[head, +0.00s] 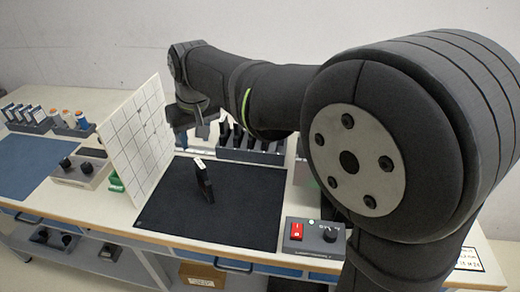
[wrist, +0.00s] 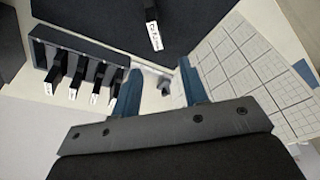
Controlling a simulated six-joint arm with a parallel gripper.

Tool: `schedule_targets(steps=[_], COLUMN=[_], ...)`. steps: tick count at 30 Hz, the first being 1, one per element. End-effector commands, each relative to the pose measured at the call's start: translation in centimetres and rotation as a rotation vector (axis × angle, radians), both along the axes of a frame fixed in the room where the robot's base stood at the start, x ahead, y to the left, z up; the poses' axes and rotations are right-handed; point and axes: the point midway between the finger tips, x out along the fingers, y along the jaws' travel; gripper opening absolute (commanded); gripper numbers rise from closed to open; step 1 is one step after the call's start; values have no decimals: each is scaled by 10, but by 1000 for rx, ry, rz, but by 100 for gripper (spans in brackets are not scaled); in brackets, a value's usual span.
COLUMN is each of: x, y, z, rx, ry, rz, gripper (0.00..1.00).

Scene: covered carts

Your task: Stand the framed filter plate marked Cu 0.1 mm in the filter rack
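The dark filter rack (wrist: 93,54) is at upper left there, holding several black plates with white labels. In the head view the rack (head: 262,157) is behind the mat, partly hidden by my arm. My gripper (wrist: 160,70) is open and empty, with blue fingers apart, above the table and away from the plate.
A white gridded panel (head: 137,138) stands upright left of the mat, close to my gripper. A box with a red switch (head: 297,231) sits at the mat's front right. A knobbed box (head: 80,172) and blue mat (head: 35,163) lie further left. The mat is otherwise clear.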

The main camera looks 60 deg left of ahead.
Motion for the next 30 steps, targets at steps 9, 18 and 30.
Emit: schedule_targets(steps=[9, 18, 30], x=[5, 5, 5], y=[9, 7, 7], z=[22, -18, -92], rx=[-227, -249, -246], ry=[-23, -24, -24], rz=[-19, -21, -21], gripper=[40, 40, 40])
